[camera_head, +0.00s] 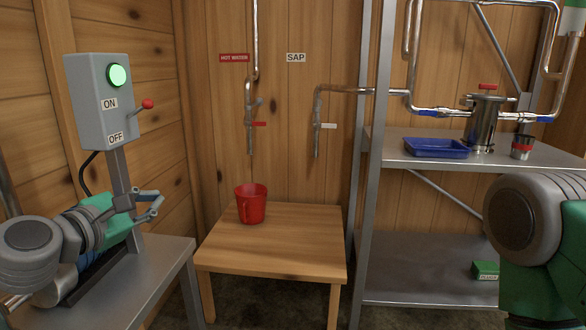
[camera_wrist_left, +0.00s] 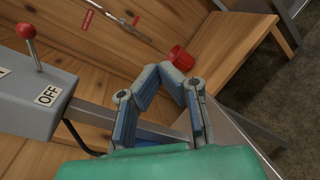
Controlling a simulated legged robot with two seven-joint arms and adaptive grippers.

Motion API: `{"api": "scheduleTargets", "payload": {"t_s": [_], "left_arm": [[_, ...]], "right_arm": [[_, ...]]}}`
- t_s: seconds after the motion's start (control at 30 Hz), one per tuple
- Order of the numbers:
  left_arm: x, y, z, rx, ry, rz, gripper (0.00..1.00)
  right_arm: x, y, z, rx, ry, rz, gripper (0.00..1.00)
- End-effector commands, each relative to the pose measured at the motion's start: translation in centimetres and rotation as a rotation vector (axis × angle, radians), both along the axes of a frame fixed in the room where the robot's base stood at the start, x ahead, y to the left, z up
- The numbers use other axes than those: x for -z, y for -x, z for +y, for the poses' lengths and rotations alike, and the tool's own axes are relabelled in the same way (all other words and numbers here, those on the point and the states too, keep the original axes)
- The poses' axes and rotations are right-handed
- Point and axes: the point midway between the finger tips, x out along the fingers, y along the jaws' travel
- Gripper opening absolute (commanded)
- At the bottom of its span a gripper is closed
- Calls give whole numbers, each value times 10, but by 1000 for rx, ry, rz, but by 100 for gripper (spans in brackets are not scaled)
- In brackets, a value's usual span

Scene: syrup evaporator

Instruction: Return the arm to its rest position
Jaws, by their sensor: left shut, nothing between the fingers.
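My left gripper (camera_head: 157,198) is in front of the post of the grey switch box (camera_head: 98,100), below its OFF label. Its fingers are bent together with nothing between them; they also show in the left wrist view (camera_wrist_left: 170,74). The box has a lit green lamp (camera_head: 118,75) and a red-knobbed lever (camera_head: 147,104) sticking out to the right, above and apart from the gripper. In the left wrist view the red knob (camera_wrist_left: 26,31) is at upper left. Part of my right arm shows at the right edge; its gripper is out of view.
A red cup (camera_head: 251,203) stands on a wooden table (camera_head: 285,255) below the hot water tap (camera_head: 249,122). The sap tap (camera_head: 317,125) hangs to its right. A metal shelf (camera_head: 400,155) holds a blue tray (camera_head: 436,148) and a steel pot (camera_head: 484,122). A grey bench (camera_head: 150,285) lies below my left arm.

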Motion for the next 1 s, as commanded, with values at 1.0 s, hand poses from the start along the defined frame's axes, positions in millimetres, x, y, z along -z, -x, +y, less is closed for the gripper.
{"api": "scheduleTargets", "payload": {"t_s": [1.0], "left_arm": [[337, 360, 3, 1636, -1737, 303, 0]], "right_arm": [[-73, 0, 0, 0, 0, 0, 0]]}}
